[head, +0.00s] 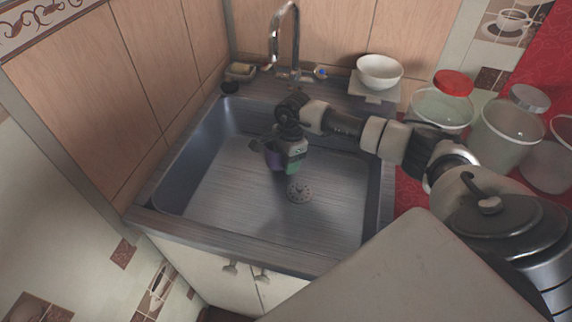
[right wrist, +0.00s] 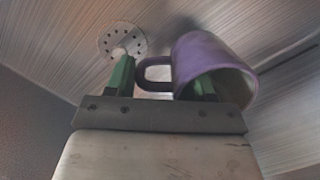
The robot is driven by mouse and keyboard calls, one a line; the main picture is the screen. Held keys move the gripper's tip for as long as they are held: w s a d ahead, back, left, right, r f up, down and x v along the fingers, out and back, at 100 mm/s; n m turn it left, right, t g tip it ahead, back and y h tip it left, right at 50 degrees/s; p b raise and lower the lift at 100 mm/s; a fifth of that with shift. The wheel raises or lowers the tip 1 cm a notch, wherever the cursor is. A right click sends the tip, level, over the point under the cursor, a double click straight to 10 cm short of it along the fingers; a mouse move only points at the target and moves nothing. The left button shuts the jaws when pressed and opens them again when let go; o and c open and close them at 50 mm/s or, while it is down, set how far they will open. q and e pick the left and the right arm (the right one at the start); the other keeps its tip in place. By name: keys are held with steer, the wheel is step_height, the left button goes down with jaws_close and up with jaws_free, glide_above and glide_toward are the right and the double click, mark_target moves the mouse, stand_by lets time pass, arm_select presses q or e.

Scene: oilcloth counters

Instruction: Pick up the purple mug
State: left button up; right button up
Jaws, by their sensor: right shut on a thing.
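The purple mug (head: 272,158) is in the sink basin in the head view, partly hidden behind my right gripper (head: 284,166). In the right wrist view the mug (right wrist: 202,58) lies tilted, its open mouth toward the gripper. My right gripper (right wrist: 160,82) is shut on the mug: one green finger reaches into the mouth, the other is on the handle side. The handle lies between the fingers. I cannot tell whether the mug touches the basin floor. My left gripper is not in view.
The steel sink (head: 235,190) has walls around the gripper and a drain (head: 299,191). A faucet (head: 296,45) stands behind it. A white bowl (head: 379,71) and glass jars (head: 440,107) stand at the right.

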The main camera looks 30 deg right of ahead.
steer(key=s+d+r+b, duration=0.1)
steer(key=s+d+r, duration=0.3)
steer(key=s+r, duration=0.3)
steer(key=s, duration=0.3)
steer(key=shift+s+d+r, duration=0.15)
steer(key=shift+s+r, duration=0.15)
steer(key=shift+s, duration=0.05)
stand_by(0.3)
stand_by(2.0)
